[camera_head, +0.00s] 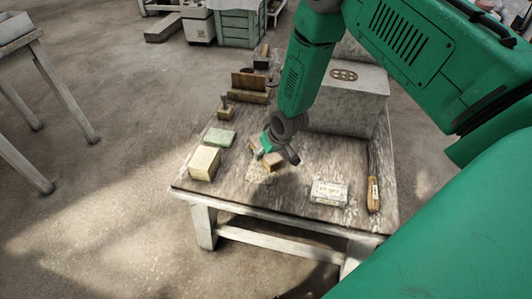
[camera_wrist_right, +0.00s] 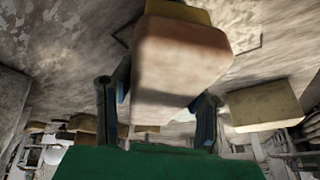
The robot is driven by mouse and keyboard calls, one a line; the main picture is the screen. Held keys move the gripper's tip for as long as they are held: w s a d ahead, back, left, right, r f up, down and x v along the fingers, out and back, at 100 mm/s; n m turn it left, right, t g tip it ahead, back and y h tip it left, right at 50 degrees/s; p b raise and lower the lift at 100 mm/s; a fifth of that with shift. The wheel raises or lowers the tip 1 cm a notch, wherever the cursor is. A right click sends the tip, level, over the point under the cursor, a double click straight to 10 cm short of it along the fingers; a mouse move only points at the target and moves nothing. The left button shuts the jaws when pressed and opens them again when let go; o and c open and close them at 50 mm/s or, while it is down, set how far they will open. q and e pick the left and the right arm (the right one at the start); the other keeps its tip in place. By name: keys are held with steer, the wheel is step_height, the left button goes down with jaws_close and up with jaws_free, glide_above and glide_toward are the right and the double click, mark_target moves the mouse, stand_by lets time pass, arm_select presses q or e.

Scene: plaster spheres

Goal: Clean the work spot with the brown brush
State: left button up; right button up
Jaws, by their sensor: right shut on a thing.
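My right gripper (camera_head: 272,150) is low over the middle of the worn table (camera_head: 290,205), shut on the brown brush (camera_head: 274,162). A pale speckled patch, apparently the work spot (camera_head: 257,174), lies beside and partly under the brush. The gripper and brush hide part of it. My left gripper is in neither view.
A cream block (camera_head: 204,164) and a green pad (camera_head: 219,137) lie left of the brush. A small white labelled box (camera_head: 328,193) and a wooden-handled tool (camera_head: 373,194) lie to the right. A large grey box (camera_head: 345,105) and a wooden holder (camera_head: 249,86) stand farther back.

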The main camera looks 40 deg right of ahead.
steer(key=shift+f+b, duration=0.35)
steer(key=shift+f, duration=0.2)
steer(key=shift+s+r+p, duration=0.15)
steer(key=shift+s+p, duration=0.35)
steer(key=shift+s, duration=0.05)
steer(key=shift+s+a+p, duration=0.1)
steer(key=shift+s+p, duration=0.2)
steer(key=shift+s, duration=0.2)
steer(key=shift+w, duration=0.1)
